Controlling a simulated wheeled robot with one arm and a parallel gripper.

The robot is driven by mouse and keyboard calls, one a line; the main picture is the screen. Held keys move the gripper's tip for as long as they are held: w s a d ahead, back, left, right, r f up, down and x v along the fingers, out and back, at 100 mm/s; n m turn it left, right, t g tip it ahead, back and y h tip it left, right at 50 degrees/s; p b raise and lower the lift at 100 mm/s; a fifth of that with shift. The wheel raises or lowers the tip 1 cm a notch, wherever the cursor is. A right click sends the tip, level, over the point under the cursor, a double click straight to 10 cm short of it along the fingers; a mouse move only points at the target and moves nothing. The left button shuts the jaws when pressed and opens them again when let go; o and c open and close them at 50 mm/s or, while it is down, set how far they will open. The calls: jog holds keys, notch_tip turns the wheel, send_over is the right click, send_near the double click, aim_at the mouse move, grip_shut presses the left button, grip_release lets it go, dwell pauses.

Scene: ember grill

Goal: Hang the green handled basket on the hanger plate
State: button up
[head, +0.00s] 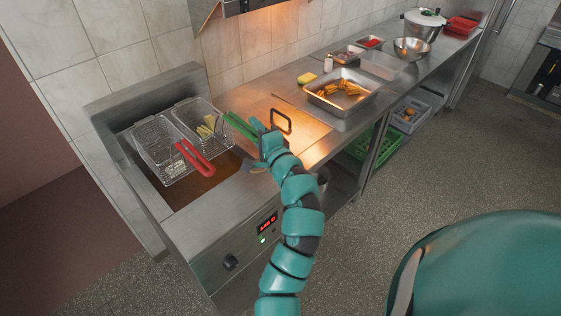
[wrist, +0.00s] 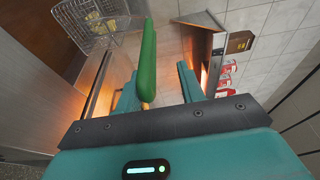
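The green-handled basket (head: 205,122) is a wire fry basket holding pale fries, on the right side of the fryer in the head view. Its green handle (head: 240,125) slopes toward my gripper (head: 262,133). In the wrist view the handle (wrist: 147,65) lies between my two fingers, nearer the left one, with a clear gap to the right one. My gripper (wrist: 157,80) looks open around the handle end. The basket's wire mesh (wrist: 78,20) shows at the upper left there. An upright metal panel (head: 125,97) stands behind the fryer; I cannot tell whether it is the hanger plate.
A red-handled basket (head: 157,150) sits close beside, to the left. A dark square loop (head: 281,120) stands on the counter by my gripper. A steel tray (head: 345,105) with food lies farther right. A hood (head: 232,8) hangs above. The floor in front is clear.

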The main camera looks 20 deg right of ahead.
jog(key=s+d+p, duration=0.1)
jog(key=s+p, duration=1)
jog(key=s, duration=0.3)
jog(key=shift+d, duration=0.25)
